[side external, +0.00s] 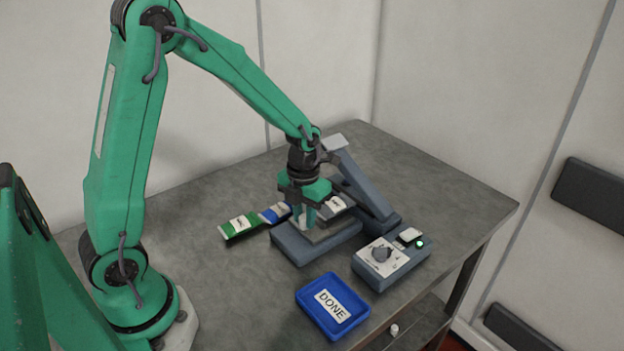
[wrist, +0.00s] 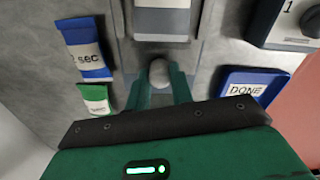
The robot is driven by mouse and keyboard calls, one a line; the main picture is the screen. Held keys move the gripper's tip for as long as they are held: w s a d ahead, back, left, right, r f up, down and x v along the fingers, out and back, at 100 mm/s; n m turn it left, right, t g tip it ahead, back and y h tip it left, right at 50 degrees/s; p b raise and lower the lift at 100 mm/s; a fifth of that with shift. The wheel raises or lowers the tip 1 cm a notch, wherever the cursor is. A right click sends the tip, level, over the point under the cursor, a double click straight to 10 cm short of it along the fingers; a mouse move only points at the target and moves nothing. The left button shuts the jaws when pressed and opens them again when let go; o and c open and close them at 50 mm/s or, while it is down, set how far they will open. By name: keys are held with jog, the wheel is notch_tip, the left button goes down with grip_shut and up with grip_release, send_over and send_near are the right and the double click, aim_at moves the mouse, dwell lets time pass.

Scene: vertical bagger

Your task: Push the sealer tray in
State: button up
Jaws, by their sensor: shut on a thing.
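The grey sealer tray (wrist: 138,55) is in the wrist view, with a grey pouch with a white label (wrist: 162,20) at its upper end. A round grey knob (wrist: 159,72) is at the tray's near edge. My gripper (wrist: 160,88) is shut on this knob, one green finger on each side. In the side view my gripper (side external: 308,222) points down over the blue-grey sealer base (side external: 290,246) and hides part of the tray. The labelled pouch (side external: 336,203) lies behind the fingers. The sealer's long arm (side external: 365,185) slants up behind it.
A green pouch (side external: 240,227) and a blue pouch (side external: 275,213) lie left of the sealer. A control box (side external: 385,264) with a dial and a lit green lamp stands to the right. A blue DONE tray (side external: 333,306) is in front. The table's back left is clear.

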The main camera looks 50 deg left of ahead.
jog(key=shift+w, duration=0.3)
jog(key=shift+w+r, duration=0.1)
jog(key=shift+w, duration=0.45)
jog(key=o, duration=1.1)
jog(key=shift+r, duration=2.45)
jog(key=shift+r, duration=0.1)
jog(key=shift+r, duration=3.8)
